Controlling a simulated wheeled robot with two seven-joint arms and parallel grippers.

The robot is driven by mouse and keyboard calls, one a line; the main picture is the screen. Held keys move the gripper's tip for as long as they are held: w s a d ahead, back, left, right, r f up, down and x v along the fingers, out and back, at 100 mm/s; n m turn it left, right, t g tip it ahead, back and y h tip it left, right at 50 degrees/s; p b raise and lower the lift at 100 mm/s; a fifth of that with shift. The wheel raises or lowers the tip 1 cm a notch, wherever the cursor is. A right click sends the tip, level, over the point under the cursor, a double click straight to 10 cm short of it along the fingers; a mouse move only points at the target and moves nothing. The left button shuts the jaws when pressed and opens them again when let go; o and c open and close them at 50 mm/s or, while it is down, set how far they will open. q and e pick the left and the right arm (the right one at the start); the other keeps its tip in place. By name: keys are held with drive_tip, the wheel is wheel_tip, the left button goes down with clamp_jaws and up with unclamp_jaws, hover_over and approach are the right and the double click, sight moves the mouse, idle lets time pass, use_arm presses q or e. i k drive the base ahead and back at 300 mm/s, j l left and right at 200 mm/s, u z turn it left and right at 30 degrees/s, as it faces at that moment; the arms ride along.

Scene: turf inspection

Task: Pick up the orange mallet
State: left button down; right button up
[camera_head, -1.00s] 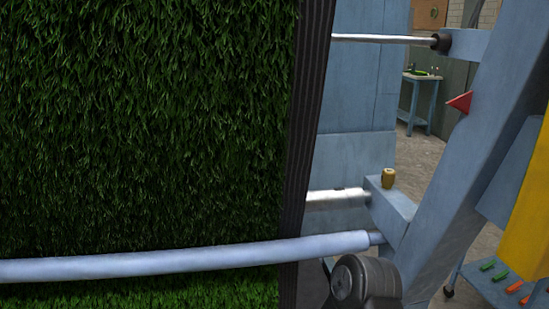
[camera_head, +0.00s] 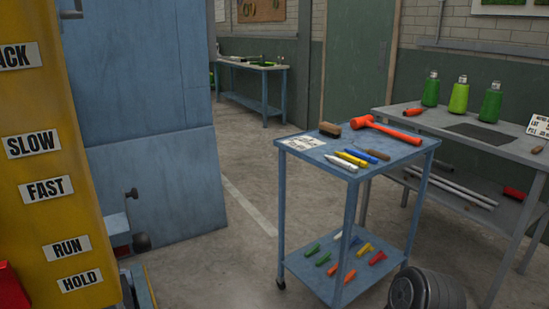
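The orange mallet (camera_head: 374,129) lies on the top of a blue wheeled cart (camera_head: 291,144), right of the middle of the view. Its head is at the back near a brush, and its handle runs to the right toward the cart's right edge. A dark rounded part of my own arm shows at the bottom right, below and in front of the cart. Neither gripper's fingers show.
The cart top also holds a brown brush (camera_head: 330,129), several markers (camera_head: 350,159) and a paper label (camera_head: 300,142). A grey bench (camera_head: 390,114) with green bottles (camera_head: 459,97) stands behind at right. A yellow control panel (camera_head: 35,180) fills the left. Open floor lies between.

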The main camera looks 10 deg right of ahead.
sight(366, 121)
drive_tip(key=i+l+z, duration=0.2)
drive_tip(key=l, duration=0.15)
drive_tip(key=l+z, duration=0.15)
drive_tip(key=l, duration=0.15)
drive_tip(key=i+l+z, duration=0.2)
drive_tip(key=i+z, duration=0.25)
drive_tip(key=k+j, duration=0.05)
